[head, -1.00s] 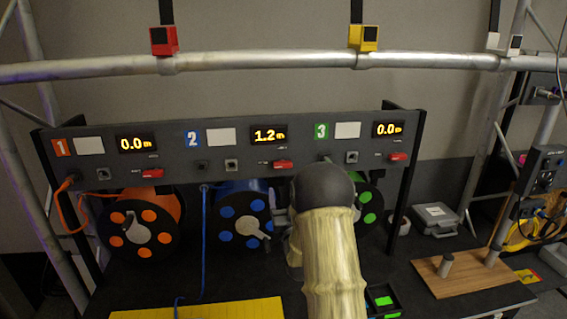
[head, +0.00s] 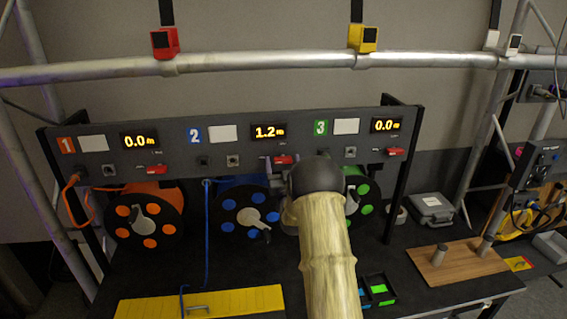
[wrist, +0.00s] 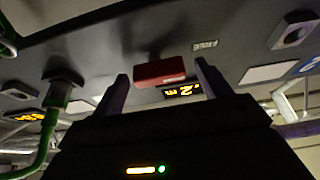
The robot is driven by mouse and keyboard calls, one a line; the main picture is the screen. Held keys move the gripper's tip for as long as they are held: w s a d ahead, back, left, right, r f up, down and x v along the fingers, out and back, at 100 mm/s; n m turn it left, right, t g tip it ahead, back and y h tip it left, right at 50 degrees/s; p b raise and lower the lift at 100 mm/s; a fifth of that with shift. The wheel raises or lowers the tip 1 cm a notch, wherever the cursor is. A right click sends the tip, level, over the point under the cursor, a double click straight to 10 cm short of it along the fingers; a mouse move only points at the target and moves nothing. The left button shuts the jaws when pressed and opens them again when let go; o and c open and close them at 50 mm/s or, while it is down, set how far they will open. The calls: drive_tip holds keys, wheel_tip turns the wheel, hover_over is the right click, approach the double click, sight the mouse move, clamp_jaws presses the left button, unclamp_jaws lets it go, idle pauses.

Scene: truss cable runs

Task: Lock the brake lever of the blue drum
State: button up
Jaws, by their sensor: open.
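The blue drum (head: 228,227) hangs under the panel at station 2, with a grey crank on its face. Its red brake lever (head: 283,159) is on the panel above, below the 1.2 m display (head: 269,131). In the wrist view the red lever (wrist: 158,72) lies just beyond and between the two fingertips of my gripper (wrist: 161,78). My gripper is open and empty, with a finger to each side of the lever; I cannot tell whether either touches it. A small label that looks like FREE (wrist: 205,44) is beside the lever. In the head view my arm hides most of the gripper.
The orange drum (head: 143,223) and its red lever (head: 153,169) are at left. The green drum (head: 367,209) is partly behind my arm; its red lever is at right (head: 394,151). A blue cable (head: 207,240) hangs left of the blue drum. A green cable (wrist: 45,145) runs near my gripper.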

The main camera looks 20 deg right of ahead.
drive_tip(key=c, duration=1)
